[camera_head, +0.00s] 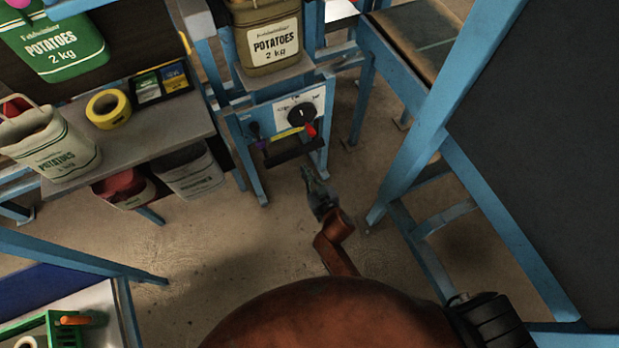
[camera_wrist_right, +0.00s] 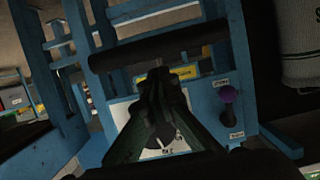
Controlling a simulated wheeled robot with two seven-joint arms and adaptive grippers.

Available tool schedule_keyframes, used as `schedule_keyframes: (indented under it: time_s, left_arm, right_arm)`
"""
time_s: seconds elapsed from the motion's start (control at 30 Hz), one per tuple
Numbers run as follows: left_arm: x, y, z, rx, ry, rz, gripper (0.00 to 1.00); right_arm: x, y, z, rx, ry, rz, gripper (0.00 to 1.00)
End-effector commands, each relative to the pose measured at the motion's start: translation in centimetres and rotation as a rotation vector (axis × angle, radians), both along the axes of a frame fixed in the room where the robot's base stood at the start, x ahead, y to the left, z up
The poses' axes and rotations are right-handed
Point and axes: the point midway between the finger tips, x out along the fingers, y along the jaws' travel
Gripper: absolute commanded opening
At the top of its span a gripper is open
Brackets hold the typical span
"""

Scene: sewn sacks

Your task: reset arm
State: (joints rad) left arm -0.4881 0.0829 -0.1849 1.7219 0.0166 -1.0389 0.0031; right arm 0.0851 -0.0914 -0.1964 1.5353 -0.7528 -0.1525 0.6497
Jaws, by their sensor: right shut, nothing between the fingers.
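My right gripper (camera_head: 318,188) is in the middle of the head view, just in front of and below the blue machine (camera_head: 240,122). It is shut and holds nothing. In the right wrist view the closed fingers (camera_wrist_right: 160,80) point toward the machine's front panel and overlap its black bar (camera_wrist_right: 185,40). Whether they touch it cannot be told. A purple-knobbed lever (camera_wrist_right: 228,96) is to the right of the fingers in that view. In the head view the panel has a black dial (camera_head: 301,114) with a red handle. My left gripper is not in view.
A potato sack (camera_head: 270,42) stands upright on the machine. A grey shelf (camera_head: 135,150) at left bears a white sack (camera_head: 52,150) and yellow tape (camera_head: 107,108). A blue frame with a dark panel (camera_head: 540,130) stands close at right. Open floor (camera_head: 240,225) lies in front.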

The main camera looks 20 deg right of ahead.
Motion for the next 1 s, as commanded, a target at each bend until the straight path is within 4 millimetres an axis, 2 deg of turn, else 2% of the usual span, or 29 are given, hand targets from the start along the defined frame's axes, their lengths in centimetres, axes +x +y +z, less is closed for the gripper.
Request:
schedule_keyframes:
  time_s: [0.33, 0.77, 0.87, 0.97, 1.0]
  left_arm:
    - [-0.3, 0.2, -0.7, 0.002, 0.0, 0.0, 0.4]
    - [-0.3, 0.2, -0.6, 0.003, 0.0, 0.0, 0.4]
    - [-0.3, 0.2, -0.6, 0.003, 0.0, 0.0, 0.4]
    - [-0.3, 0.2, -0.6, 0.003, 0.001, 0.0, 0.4]
    - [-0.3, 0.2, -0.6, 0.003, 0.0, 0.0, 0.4]
  right_arm:
    - [-0.1, 0.6, 0.1, 0.001, -0.001, 0.01, 0.0]
    - [-0.2, 0.3, -0.1, 0.0, 0.004, 0.005, 0.0]
    - [-1.2, -0.9, -1.6, -0.009, 0.041, -0.016, 0.0]
    - [-3.7, -3.4, -5.0, -0.031, 0.129, -0.056, 0.0]
    - [-5.2, -4.7, -6.7, -0.042, 0.177, -0.075, 0.0]
